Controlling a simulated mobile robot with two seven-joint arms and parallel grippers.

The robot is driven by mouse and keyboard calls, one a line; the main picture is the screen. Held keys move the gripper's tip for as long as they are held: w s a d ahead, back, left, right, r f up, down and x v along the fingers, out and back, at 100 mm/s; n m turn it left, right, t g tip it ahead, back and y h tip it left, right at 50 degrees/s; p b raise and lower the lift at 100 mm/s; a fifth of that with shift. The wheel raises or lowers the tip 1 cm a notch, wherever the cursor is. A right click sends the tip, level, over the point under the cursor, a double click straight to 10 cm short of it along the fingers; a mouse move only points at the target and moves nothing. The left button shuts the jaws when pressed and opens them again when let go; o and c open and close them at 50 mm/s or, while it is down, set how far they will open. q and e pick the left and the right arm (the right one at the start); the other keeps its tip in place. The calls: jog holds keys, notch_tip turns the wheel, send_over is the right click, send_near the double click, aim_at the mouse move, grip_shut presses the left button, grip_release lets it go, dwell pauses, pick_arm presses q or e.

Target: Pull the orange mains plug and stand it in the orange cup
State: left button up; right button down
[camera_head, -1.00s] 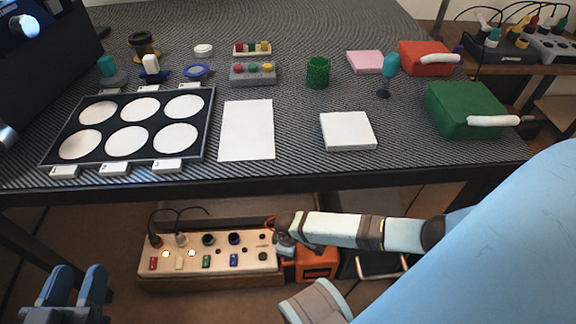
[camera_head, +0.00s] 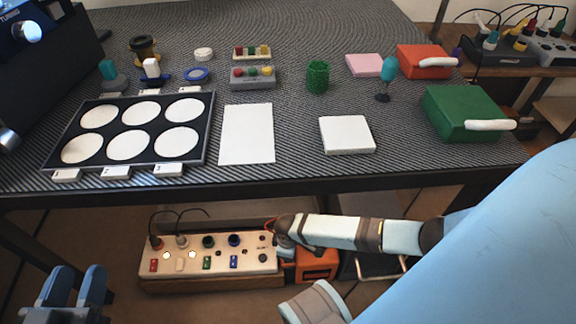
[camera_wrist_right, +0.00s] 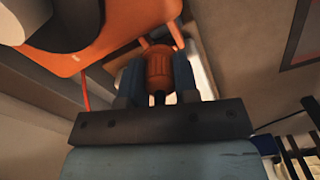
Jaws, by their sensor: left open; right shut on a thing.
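My right gripper (camera_wrist_right: 158,75) is shut on the orange mains plug (camera_wrist_right: 158,68) in the right wrist view, with one finger on each side. In the head view my right gripper (camera_head: 281,236) is at the right end of the power strip (camera_head: 208,263) under the table. The plug is mostly hidden there, so I cannot tell whether it is seated. An orange box-like thing (camera_head: 318,263) stands just right of the strip; I cannot tell if it is the orange cup. My left gripper (camera_head: 79,272) is open and empty at the lower left.
The table edge (camera_head: 250,190) hangs above my right arm.

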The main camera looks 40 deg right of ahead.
pick_arm(q)
jog(key=shift+f+b, duration=0.3)
pick_arm(e)
jog(key=shift+f, duration=0.65)
dwell(0.6)
jog(key=c, duration=0.8)
grip_release()
jog(key=shift+d, duration=0.1)
jog(key=shift+r, duration=0.1)
notch_tip(320, 180, up, 7)
jog(key=p, duration=0.4)
jog(key=shift+r, duration=0.1)
pick_arm(q)
notch_tip(320, 180, up, 6)
jog(key=s+n+t+p, duration=0.1)
jog(key=n+p, duration=0.1)
jog(key=p, duration=0.1)
jog(key=shift+s+d+n+t, duration=0.3)
jog(key=shift+s+n, duration=0.05)
jog(key=shift+n, duration=0.05)
pick_arm(e)
notch_tip(320, 180, up, 6)
jog(key=shift+r, duration=0.25)
pick_arm(q)
jog(key=shift+s+f, duration=0.1)
jog(key=shift+f, duration=0.05)
pick_arm(e)
jog(key=shift+s, duration=0.1)
